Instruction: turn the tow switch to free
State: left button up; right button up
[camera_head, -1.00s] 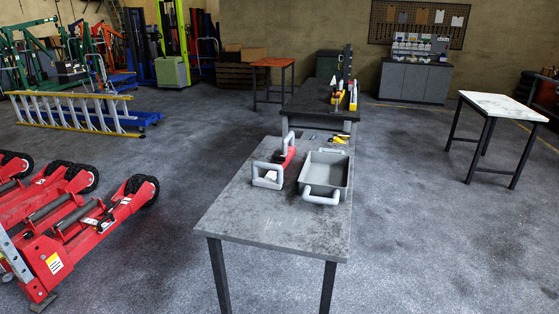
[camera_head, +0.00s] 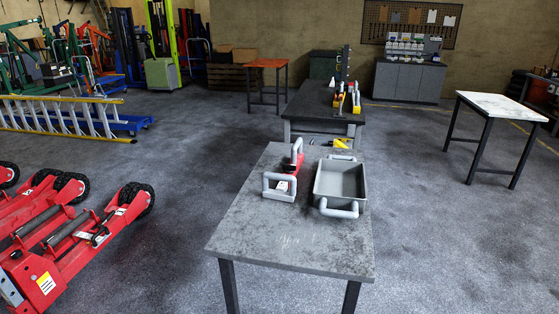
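I cannot pick out a tow switch in this view. A red device with grey looped handles (camera_head: 291,181) stands on the near grey table (camera_head: 285,238), left of a tray. A small white label shows on it, but no switch position can be read. Red wheeled machines with dark tyres (camera_head: 70,230) stand on the floor at the left, partly cut off by the picture edge; one carries a white-and-yellow label. Neither of my grippers is in view.
A grey tray with handles (camera_head: 341,181) sits on the near table. A dark bench (camera_head: 312,103) with yellow and red tools stands behind it. A yellow ladder (camera_head: 62,118) lies at the left. A white-topped table (camera_head: 503,105) stands at the right. Floor is open between them.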

aim_at(288, 169)
jog(key=i+j, duration=0.2)
jog(key=i+j+z, duration=0.1)
jog(key=j, duration=0.3)
jog(key=i+j+z, duration=0.1)
jog(key=i+j, duration=0.3)
jog(key=j, duration=0.3)
jog(key=i+j+z, duration=0.1)
jog(key=j, duration=0.2)
jog(key=i+j, duration=0.2)
jog(key=j, duration=0.15)
jog(key=i+j+z, duration=0.1)
jog(key=j, duration=0.25)
jog(key=i+j, duration=0.2)
jog(key=j, duration=0.2)
jog(key=l+z, duration=0.05)
